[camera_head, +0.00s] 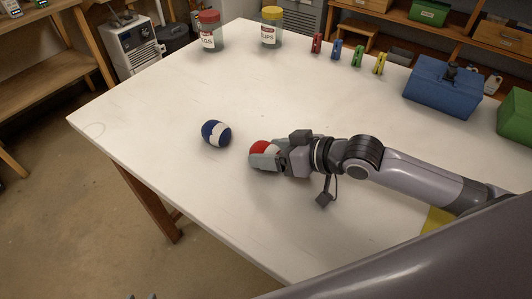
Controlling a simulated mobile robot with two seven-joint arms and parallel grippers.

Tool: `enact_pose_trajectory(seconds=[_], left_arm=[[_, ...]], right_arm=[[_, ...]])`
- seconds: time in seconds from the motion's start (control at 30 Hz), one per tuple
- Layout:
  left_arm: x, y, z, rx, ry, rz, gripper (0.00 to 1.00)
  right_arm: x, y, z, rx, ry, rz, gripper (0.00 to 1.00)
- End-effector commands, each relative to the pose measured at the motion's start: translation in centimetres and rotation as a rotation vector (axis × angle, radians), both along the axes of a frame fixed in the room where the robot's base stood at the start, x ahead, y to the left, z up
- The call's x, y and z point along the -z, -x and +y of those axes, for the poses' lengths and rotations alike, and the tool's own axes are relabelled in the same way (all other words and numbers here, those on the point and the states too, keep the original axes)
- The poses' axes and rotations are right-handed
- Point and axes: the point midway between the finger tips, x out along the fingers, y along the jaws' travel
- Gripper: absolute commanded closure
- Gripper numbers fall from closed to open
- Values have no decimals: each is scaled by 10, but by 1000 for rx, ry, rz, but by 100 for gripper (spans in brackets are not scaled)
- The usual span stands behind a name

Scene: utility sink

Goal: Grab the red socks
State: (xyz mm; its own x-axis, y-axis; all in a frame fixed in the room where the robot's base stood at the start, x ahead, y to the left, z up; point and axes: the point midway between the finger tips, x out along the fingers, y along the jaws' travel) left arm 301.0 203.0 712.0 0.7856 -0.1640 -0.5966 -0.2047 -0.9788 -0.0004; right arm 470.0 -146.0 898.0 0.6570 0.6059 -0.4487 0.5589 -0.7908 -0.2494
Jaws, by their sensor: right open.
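The red socks (262,147) are a rolled red and white ball on the white table, partly hidden by my right gripper. My right gripper (264,159) reaches in from the right, low over the table, with its fingers around or beside the ball. It is open; whether the fingers touch the ball I cannot tell. A blue and white rolled sock ball (216,133) lies on the table to the left, apart from the gripper.
On the white table (150,115), a red-lidded jar (209,32) and a yellow-lidded jar (271,28) stand at the back. Several coloured clothespins (358,56) stand right of them. A blue toolbox (443,88) and a green box (516,117) are at the right. The table's left part is clear.

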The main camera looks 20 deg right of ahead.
Motion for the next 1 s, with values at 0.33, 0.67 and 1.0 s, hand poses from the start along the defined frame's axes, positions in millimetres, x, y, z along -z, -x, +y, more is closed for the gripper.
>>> enact_pose_trajectory(seconds=[0.33, 0.67, 1.0], left_arm=[[0, 0, 0, 1, 1, -1, 60], [-1, 0, 0, 1, 1, -1, 60], [-7, -1, -1, 1, 1, -2, 60]], right_arm=[[0, 0, 0, 1, -1, 0, 69], [-8, 0, 0, 0, -3, -3, 69], [-64, 0, 0, -1, -1, -7, 69]])
